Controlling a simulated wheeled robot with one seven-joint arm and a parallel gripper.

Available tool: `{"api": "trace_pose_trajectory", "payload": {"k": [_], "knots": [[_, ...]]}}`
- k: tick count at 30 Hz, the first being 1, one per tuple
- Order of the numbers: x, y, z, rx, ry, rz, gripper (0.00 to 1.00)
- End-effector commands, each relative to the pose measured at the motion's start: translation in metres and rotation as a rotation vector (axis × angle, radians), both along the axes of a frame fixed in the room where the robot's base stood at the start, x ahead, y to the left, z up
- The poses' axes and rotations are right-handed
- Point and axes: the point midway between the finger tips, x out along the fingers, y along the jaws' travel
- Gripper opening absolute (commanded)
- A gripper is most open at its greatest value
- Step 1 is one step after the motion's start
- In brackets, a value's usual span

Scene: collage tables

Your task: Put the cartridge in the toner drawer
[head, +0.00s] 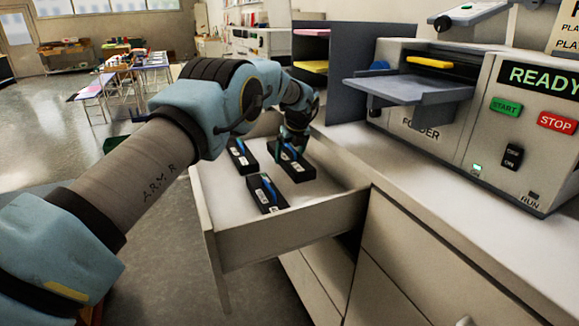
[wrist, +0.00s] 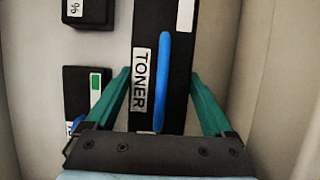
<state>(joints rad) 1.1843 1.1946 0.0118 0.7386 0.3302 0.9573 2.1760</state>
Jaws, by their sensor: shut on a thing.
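The open toner drawer (head: 290,238) is pale and holds black cartridges with white labels and blue handles. My gripper (head: 292,143) reaches down into its far right part. In the wrist view my gripper (wrist: 160,76) has its green fingers on both sides of a long black cartridge (wrist: 147,45) marked TONER, with a blue handle, and is shut on it. This cartridge (head: 299,170) is inside the drawer walls in the head view. I cannot tell whether it touches the drawer floor. Two other cartridges lie in the drawer, one at left (head: 242,157) and one nearer (head: 267,196).
The drawer's front wall (head: 208,245) and side wall stand close around the cartridges. The grey folder machine (head: 430,110) stands on the counter at right. In the wrist view, two black blocks, upper (wrist: 90,14) and lower (wrist: 85,92), lie left of the held cartridge.

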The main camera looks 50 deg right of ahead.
Motion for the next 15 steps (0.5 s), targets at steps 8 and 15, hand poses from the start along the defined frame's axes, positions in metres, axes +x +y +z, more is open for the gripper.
{"api": "trace_pose_trajectory", "payload": {"k": [8,15], "knots": [[0.000,0.000,-0.019,0.000,-0.001,0.000,0.00],[0.000,-0.001,-0.047,-0.004,-0.001,0.000,0.00]]}}
